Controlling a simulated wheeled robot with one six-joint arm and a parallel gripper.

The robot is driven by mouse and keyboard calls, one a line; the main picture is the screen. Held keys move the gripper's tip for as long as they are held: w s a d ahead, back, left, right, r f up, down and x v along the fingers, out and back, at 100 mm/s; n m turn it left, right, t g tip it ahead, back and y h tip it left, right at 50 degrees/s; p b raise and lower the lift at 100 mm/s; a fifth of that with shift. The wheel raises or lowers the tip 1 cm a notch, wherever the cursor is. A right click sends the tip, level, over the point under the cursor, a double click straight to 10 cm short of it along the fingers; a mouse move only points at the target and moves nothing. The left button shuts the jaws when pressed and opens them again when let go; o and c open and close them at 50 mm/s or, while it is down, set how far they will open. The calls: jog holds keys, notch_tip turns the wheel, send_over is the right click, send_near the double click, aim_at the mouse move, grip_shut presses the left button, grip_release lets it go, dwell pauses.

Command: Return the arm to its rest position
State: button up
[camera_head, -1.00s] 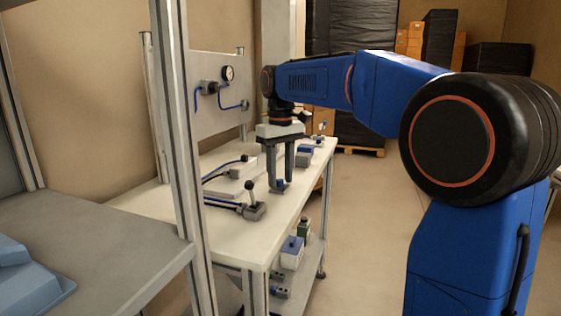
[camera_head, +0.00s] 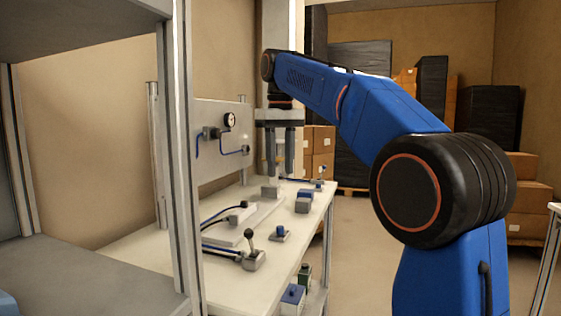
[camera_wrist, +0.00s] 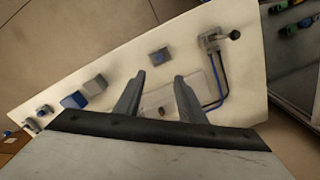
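My gripper (camera_head: 284,172) hangs fingers-down above the far part of the white workbench (camera_head: 225,285), at the end of my blue arm. Its two fingers stand apart with nothing held between them; in the wrist view (camera_wrist: 159,78) the gap between the tips is clear. The arm is bent and reaches out over the bench. A small grey block with a blue knob (camera_head: 281,231) stands on the bench below and nearer than the gripper; the wrist view shows a small grey block (camera_wrist: 158,57) just beyond the fingertips.
A lever switch (camera_head: 252,255) with cables stands near the bench's front. Several small blocks, one blue and grey (camera_head: 304,202), lie farther back. A gauge panel (camera_head: 222,140) and a metal post (camera_head: 181,160) stand at the left. Boxes (camera_head: 318,150) stand behind; floor at right is clear.

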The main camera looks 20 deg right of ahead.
jog(key=shift+r, duration=0.45)
jog(key=s+d+f+m+t, duration=0.2)
jog(key=s+d+f, duration=0.1)
jog(key=s+f, duration=1.3)
jog(key=s+d+f+m+t, duration=0.2)
jog(key=s+d+f, duration=0.2)
jog(key=s+f, duration=1.3)
notch_tip(320, 180, down, 3)
jog(key=shift+f+t, duration=0.15)
jog(key=shift+t, duration=0.25)
